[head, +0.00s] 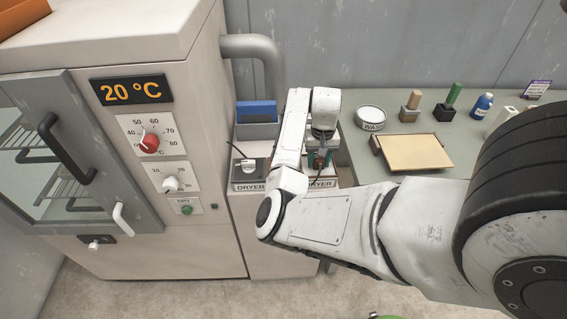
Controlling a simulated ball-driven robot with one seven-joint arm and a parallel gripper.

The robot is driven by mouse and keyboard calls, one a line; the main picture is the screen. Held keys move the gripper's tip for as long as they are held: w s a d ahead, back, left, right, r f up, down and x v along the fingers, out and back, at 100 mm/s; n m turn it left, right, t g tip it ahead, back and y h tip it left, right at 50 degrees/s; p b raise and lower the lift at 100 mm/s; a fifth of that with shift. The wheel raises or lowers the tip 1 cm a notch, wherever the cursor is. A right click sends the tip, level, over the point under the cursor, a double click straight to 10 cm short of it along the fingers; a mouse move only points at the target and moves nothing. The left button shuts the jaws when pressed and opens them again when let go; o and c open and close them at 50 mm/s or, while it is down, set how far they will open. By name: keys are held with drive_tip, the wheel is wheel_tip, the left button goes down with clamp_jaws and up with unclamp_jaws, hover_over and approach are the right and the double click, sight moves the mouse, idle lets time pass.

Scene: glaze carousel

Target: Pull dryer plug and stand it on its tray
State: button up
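My gripper (321,138) points down at the right-hand of two stations beside the dryer cabinet. Its fingertips are small and partly hidden, so I cannot tell whether they are open or shut on something. Below it is a teal and reddish part (319,160) with a dark cord, above a partly covered label that ends in "RYER". I cannot tell whether this part is the plug. The left-hand station (249,174), labelled "DRYER", is a grey-green box with a white piece on top and a thin black line rising at its left. My arm hides the space between the stations.
The dryer cabinet (205,235) fills the left, its display (131,90) reading 20 °C. The green table (375,175) carries a wash bowl (371,118), stamps, a blue bottle (482,106) and a tan board (418,153).

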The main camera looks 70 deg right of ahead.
drive_tip(key=o, duration=0.5)
wheel_tip(320, 180, up, 10)
drive_tip(key=shift+r, duration=0.25)
wheel_tip(320, 180, up, 7)
drive_tip(key=p, duration=0.5)
drive_tip(key=shift+r, duration=0.15)
idle(0.4)
